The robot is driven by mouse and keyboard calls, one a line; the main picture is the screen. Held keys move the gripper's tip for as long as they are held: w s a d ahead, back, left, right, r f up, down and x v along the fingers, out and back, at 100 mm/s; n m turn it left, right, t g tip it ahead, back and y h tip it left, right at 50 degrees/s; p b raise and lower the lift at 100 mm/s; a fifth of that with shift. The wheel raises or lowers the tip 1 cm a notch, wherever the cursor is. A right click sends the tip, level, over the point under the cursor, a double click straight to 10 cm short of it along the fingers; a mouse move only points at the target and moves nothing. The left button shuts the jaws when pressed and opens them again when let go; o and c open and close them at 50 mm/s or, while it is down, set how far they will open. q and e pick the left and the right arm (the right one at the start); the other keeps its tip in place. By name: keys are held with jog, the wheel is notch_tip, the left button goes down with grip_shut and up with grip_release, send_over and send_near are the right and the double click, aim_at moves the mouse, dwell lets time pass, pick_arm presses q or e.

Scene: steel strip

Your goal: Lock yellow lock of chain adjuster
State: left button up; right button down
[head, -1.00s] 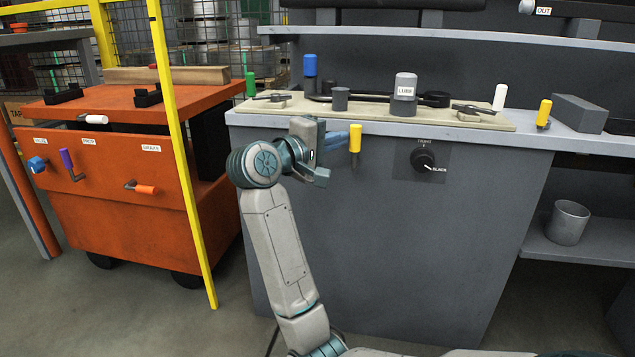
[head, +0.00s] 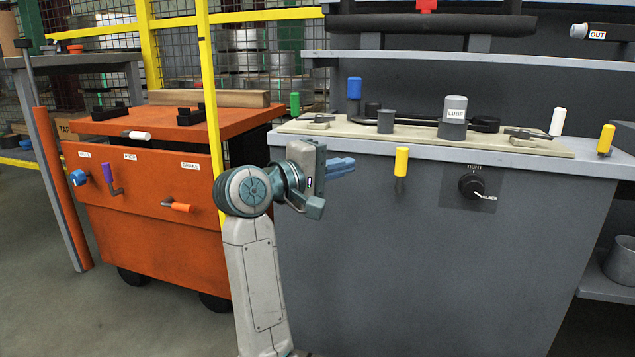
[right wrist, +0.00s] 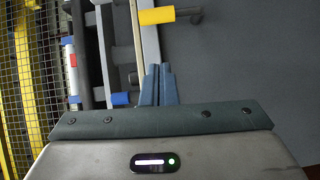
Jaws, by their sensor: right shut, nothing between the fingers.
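A yellow-handled lever (head: 401,161) stands upright at the front edge of the grey bench, left of the black dial. A second yellow handle (head: 605,139) stands at the bench's right end. I cannot tell from labels which one belongs to the chain adjuster. My right gripper (head: 352,166) is shut and empty, left of the nearer yellow handle, with a visible gap between them. In the right wrist view, the shut fingers (right wrist: 158,85) point toward a yellow handle (right wrist: 157,16) beyond their tips. My left gripper is not in view.
The bench top plate (head: 340,128) carries a LUBE cup (head: 453,117) and flat levers. Green (head: 295,104), blue (head: 354,88) and white (head: 558,121) handles stand around it. An orange cabinet (head: 150,225) and yellow post (head: 211,110) are to the left.

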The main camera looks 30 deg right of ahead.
jog(key=shift+s+a+b, duration=0.15)
jog(key=shift+a+b, duration=0.3)
jog(key=shift+a, duration=0.8)
jog(key=shift+s+a+b, duration=0.1)
jog(key=shift+a+b, duration=0.35)
jog(key=shift+a, duration=0.75)
